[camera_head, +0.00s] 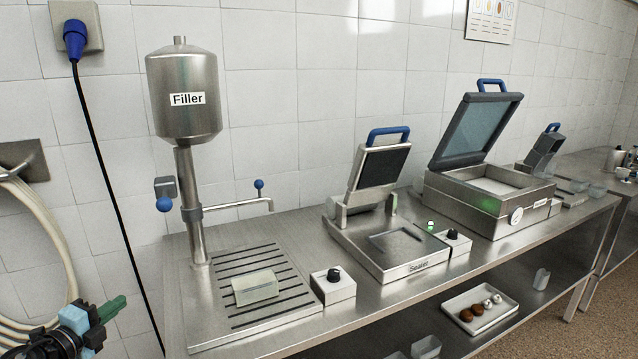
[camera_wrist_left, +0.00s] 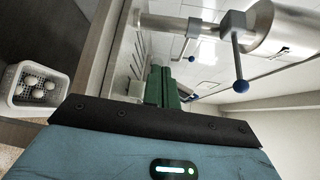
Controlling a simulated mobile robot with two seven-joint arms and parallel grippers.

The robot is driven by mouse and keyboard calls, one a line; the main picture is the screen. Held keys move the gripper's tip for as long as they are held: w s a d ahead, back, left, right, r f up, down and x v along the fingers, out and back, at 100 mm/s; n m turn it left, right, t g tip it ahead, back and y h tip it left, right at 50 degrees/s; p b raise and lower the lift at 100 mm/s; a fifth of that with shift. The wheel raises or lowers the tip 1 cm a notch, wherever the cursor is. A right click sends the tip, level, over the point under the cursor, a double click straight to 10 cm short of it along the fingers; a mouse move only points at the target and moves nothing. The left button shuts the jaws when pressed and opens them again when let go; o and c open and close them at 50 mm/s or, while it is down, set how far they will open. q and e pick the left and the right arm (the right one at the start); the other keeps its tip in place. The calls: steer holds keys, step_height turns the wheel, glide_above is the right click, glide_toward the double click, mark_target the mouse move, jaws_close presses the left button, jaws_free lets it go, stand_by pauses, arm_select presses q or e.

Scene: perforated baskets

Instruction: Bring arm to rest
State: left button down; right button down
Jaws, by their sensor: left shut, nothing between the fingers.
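My left gripper (camera_head: 112,308) shows at the lower left of the head view, to the left of the steel table and apart from it. Its green fingers are together with nothing between them. In the left wrist view the green fingers (camera_wrist_left: 164,84) stand up in the middle, shut and empty. My right gripper is in neither view.
The filler (camera_head: 185,95) stands on the table right of my gripper, with a translucent container (camera_head: 255,288) on its slotted base. The sealer (camera_head: 408,268) and a larger machine (camera_head: 478,205) have raised lids. A white basket (camera_wrist_left: 18,92) holds several pale round items.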

arm_select(q)
steer(key=s+d+f+n+g+y, duration=0.1)
steer(key=s+d+f+n+g, duration=0.15)
steer(key=s+f, duration=0.55)
steer(key=s+d+f+n+g+y, duration=0.1)
steer(key=s+f+n, duration=0.3)
steer(key=s+f, duration=0.4)
steer(key=s+d+f+n+g, duration=0.25)
steer(key=s+f, duration=0.25)
steer(key=s, duration=0.5)
steer(key=s+d+f+n+g, duration=0.1)
steer(key=s+f+n+g, duration=0.15)
steer(key=s+f, duration=0.45)
steer(key=s+d+n, duration=0.2)
steer(key=d+n, duration=0.2)
steer(key=d, duration=0.5)
steer(key=s+d+f+n+t, duration=0.1)
steer(key=d+n, duration=0.3)
steer(key=d, duration=0.6)
steer(key=shift+s, duration=0.75)
